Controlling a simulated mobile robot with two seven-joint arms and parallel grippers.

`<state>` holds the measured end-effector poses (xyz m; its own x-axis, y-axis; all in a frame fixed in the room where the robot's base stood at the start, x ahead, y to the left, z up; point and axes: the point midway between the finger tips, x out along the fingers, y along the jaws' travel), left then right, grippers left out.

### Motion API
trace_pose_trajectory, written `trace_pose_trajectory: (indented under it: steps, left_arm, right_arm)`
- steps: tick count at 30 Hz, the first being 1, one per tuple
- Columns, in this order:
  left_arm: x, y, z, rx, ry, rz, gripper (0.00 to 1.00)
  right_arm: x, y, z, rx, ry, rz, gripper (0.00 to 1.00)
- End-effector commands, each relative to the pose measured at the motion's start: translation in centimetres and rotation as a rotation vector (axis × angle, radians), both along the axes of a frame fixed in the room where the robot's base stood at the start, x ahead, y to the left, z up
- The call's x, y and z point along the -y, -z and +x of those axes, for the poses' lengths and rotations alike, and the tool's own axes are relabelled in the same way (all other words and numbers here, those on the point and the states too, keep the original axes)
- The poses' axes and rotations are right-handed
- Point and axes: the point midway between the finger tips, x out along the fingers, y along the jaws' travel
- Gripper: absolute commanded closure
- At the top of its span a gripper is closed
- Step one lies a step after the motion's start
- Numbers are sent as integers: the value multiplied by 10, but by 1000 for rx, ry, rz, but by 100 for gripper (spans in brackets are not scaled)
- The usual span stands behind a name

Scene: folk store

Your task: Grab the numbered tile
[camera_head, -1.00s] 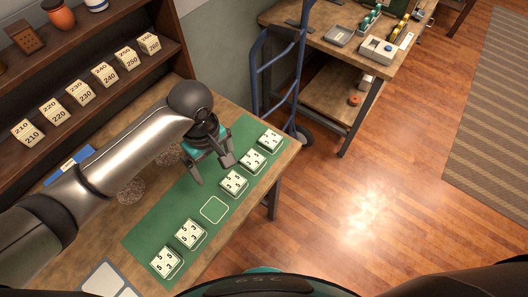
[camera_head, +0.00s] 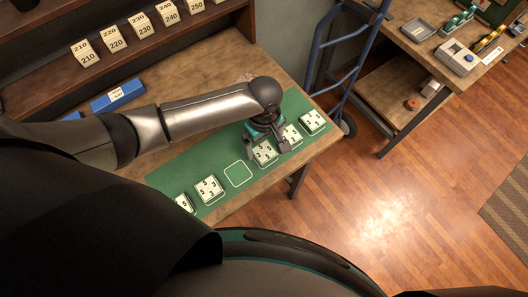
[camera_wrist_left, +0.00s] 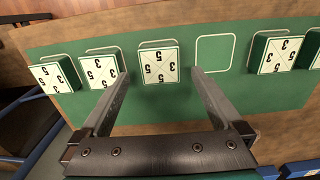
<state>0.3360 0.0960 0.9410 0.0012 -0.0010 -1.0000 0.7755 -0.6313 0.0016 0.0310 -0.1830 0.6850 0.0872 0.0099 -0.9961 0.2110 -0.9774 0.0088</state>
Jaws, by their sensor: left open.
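Several cream tiles marked with 3s and 5s lie in a row on a green mat (camera_head: 165,178). An empty white outline (camera_head: 238,174) breaks the row; it also shows in the wrist view (camera_wrist_left: 214,53). My left gripper (camera_head: 267,148) is open, low at the tile (camera_head: 264,155) just right of that outline. In the wrist view its fingertips (camera_wrist_left: 160,74) are spread at either side of this tile's near edge (camera_wrist_left: 159,63), with nothing held. Contact cannot be told. Neighbouring tiles (camera_head: 291,136) (camera_wrist_left: 281,54) lie on both sides. My right gripper is not in view.
A shelf (camera_head: 190,30) with number blocks (camera_head: 115,38) stands at the back left. A blue box (camera_head: 118,96) lies on the wooden table. A blue hand truck (camera_head: 345,70) stands beyond the table's right end, near another workbench (camera_head: 425,55).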

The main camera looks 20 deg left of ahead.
Motion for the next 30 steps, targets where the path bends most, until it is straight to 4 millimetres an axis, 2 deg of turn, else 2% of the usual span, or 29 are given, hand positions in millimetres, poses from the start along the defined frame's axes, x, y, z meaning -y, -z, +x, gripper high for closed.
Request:
trace_pose_trajectory:
  steps: [9, 19, 30]
  left_arm:
    - [-1, 42, 0, -2, 0, 2, 0]
    - [0, 47, 0, -1, 1, 1, 0]
    - [-1, 47, 0, -2, 1, 1, 42]
  right_arm:
    - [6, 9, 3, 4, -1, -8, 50]
    - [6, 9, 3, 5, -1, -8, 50]
    - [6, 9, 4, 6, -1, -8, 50]
